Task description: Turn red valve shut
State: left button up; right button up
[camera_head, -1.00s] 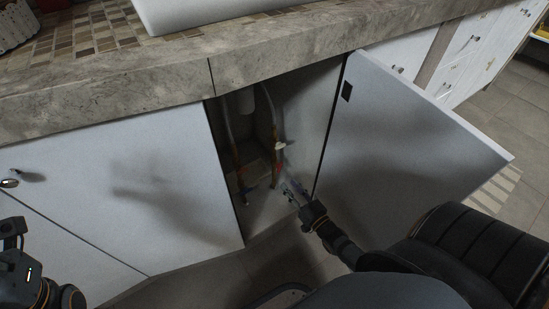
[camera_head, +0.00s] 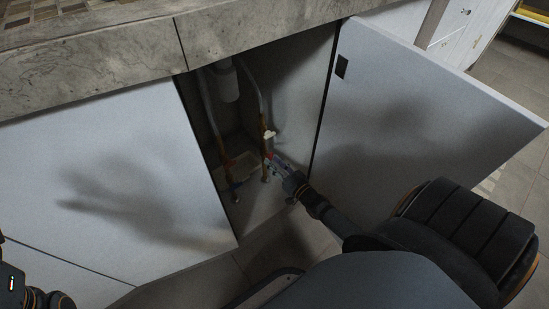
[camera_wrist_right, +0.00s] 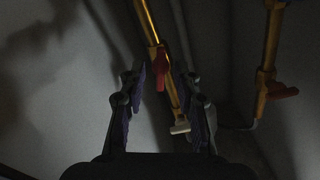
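The red valve (camera_head: 270,156) is a small red handle on the copper-coloured pipe inside the open cabinet. In the right wrist view the red handle (camera_wrist_right: 160,75) shows between and beyond my right gripper's fingers. My right gripper (camera_head: 277,166) reaches into the cabinet right beside this valve. Its two purple-padded fingers (camera_wrist_right: 165,95) are apart with clear space between them; I cannot tell whether either touches the handle. My left arm's end (camera_head: 14,285) shows only partly at the lower left, and its fingers cannot be made out.
The right wrist view shows another red handle (camera_wrist_right: 282,90) on the neighbouring pipe. A white knob (camera_head: 269,135) sits above the valve. The open cabinet door (camera_head: 420,110) stands right of my right arm; a stone counter (camera_head: 90,85) overhangs.

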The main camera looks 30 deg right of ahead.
jog(key=shift+w, duration=0.15)
grip_shut()
jog(key=shift+m, duration=0.3)
jog(key=m+p, duration=0.1)
jog(key=m, duration=0.1)
jog(key=shift+r+m, duration=0.15)
jog(key=shift+m, duration=0.15)
jog(key=m+p, duration=0.1)
jog(key=m, duration=0.3)
jog(key=shift+m+p, duration=0.3)
jog(key=shift+p, duration=0.05)
jog(key=m+p, duration=0.1)
jog(key=m, duration=0.3)
jog(key=shift+a, duration=0.1)
jog(key=shift+m, duration=1)
jog(key=shift+m+p, duration=0.3)
